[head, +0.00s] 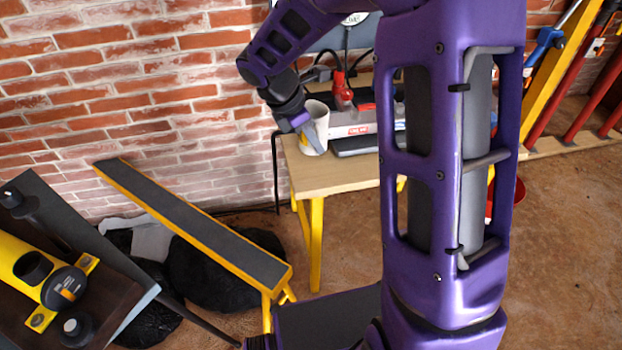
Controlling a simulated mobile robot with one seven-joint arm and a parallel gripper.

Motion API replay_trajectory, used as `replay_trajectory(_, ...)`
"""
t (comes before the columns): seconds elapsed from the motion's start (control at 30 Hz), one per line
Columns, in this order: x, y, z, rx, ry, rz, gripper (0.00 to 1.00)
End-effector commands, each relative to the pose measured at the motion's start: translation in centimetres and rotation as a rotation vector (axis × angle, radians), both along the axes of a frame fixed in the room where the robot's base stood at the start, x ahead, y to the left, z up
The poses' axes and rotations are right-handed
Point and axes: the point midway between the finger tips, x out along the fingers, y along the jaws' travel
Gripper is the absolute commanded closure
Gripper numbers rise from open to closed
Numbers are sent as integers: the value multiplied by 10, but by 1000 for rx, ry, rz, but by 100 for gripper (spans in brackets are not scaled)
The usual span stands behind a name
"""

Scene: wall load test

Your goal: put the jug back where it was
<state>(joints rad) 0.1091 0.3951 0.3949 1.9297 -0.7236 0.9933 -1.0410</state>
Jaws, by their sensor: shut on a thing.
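The jug (320,118) is a pale, cream cylinder near the left end of a wooden table (336,178) against the brick wall. My gripper (312,139) reaches it from the upper left, with a finger across the jug's front side. It is shut on the jug. The jug looks upright or nearly so. Its base is close to the tabletop, but I cannot tell whether it touches. The far finger is hidden.
Behind and right of the jug are a red-and-grey box (350,124), a dark flat item (355,145) and a red tool (342,90). My arm hides the table's right part.

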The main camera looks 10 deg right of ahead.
Motion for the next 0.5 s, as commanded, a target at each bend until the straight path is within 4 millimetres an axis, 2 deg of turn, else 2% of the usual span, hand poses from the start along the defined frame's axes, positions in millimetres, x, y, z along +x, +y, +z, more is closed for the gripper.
replay_trajectory(0.17,1,1,-7,-2,2,62,100)
replay_trajectory(0.4,0,1,-50,-3,5,66,100)
replay_trajectory(0.5,1,1,-58,-2,1,64,100)
